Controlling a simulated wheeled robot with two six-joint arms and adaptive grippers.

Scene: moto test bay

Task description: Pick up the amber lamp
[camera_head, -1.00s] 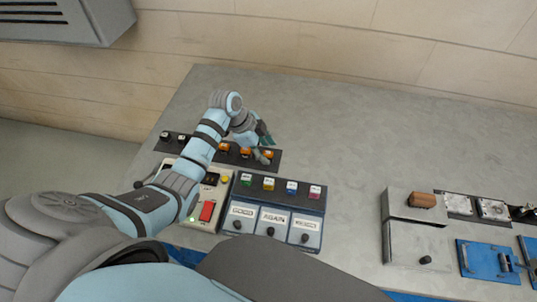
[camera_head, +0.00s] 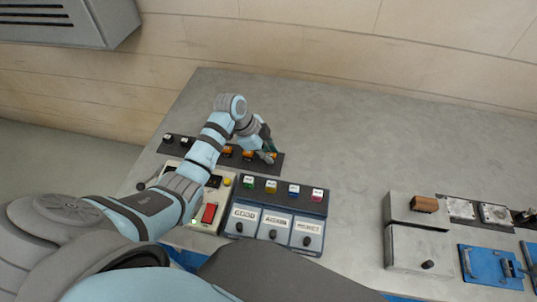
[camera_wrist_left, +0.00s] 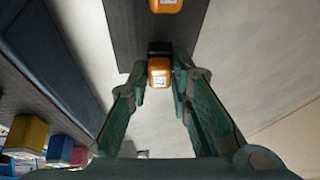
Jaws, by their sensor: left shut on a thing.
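An amber lamp (camera_wrist_left: 159,73) with a pale label and dark base is between the fingertips of my left gripper (camera_wrist_left: 161,80) in the left wrist view. The fingers are shut on its sides. In the head view, my left gripper (camera_head: 267,147) is at the right end of a dark strip (camera_head: 279,167), with this lamp (camera_head: 272,155) partly hidden by the fingers. I cannot tell whether it is clear of the strip. Another amber lamp (camera_wrist_left: 165,4) shows at the top of the wrist view. More amber lamps (camera_head: 247,155) sit along the strip. My right gripper is not in view.
Two dark, white-topped pieces (camera_head: 185,142) sit at the strip's left end. A rack with coloured blocks (camera_head: 271,187) and labelled bins (camera_head: 273,222) stands in front. A grey box (camera_head: 413,247) and blue plate (camera_head: 490,265) are at right. The bench's middle (camera_head: 350,140) is clear.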

